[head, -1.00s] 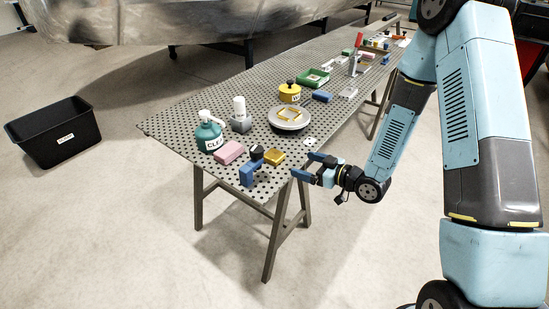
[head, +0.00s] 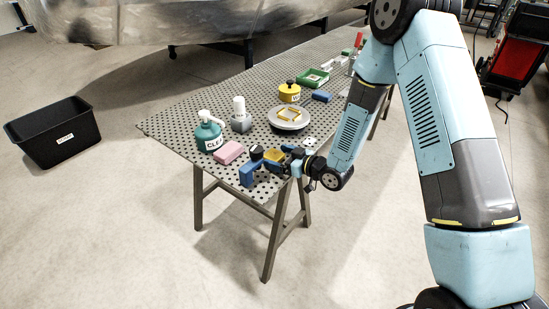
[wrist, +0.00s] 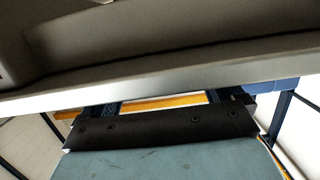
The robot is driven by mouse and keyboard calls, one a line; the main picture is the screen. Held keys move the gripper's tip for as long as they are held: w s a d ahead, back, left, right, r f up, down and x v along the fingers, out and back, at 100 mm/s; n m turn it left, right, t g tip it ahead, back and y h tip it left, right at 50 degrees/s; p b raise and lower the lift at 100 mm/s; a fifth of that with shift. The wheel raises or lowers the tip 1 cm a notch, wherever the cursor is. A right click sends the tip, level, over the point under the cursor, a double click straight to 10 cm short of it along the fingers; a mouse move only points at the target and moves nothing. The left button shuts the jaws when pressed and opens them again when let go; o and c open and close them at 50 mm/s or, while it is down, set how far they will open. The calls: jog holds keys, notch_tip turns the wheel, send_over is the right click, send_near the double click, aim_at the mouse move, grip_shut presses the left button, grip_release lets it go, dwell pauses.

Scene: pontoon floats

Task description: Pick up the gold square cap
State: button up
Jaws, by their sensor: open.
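A gold square cap (head: 271,156) lies near the front corner of the perforated table (head: 180,122) in the head view, partly hidden by my gripper. My gripper (head: 276,157) is open and low at the table edge, with its blue fingers reaching to the cap from the right. In the wrist view a gold strip (wrist: 165,103) shows between the fingers; I cannot tell whether they touch it. Another gold square piece (head: 289,115) sits on a round silver dish (head: 288,125) farther back.
A blue clamp-like thing with a black knob (head: 247,175) and a pink block (head: 229,152) stand close left of the cap. A black bin (head: 55,130) is on the floor.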

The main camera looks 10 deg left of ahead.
jog(key=shift+w+a, duration=0.1)
jog(key=shift+c, duration=0.2)
jog(key=c, duration=1.2)
jog(key=shift+o, duration=0.2)
